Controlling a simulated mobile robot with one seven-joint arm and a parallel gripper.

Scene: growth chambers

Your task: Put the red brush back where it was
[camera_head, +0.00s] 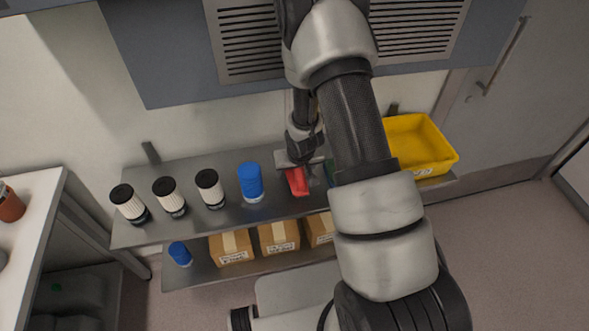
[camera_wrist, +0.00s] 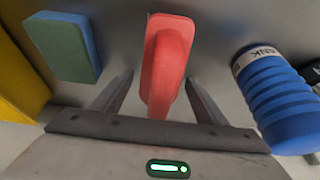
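The red brush (camera_head: 297,181) is at the metal upper shelf (camera_head: 220,222), between a blue ribbed container (camera_head: 250,182) and a green-and-blue block. In the wrist view the red brush (camera_wrist: 168,58) runs lengthwise between my fingers. My gripper (camera_head: 301,162) points down at the shelf, right over the brush. In the wrist view my gripper (camera_wrist: 160,92) has its fingers apart, with a visible gap on each side of the brush. Part of the brush is hidden by my gripper in the head view.
The green-and-blue block (camera_wrist: 66,46) is left of the brush in the wrist view. A yellow bin (camera_head: 438,160) stands at the shelf's right end. Several black-capped white cylinders (camera_head: 170,197) stand to the left. Cardboard boxes (camera_head: 231,247) sit on the lower shelf. A vented cabinet (camera_head: 160,60) overhangs behind.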

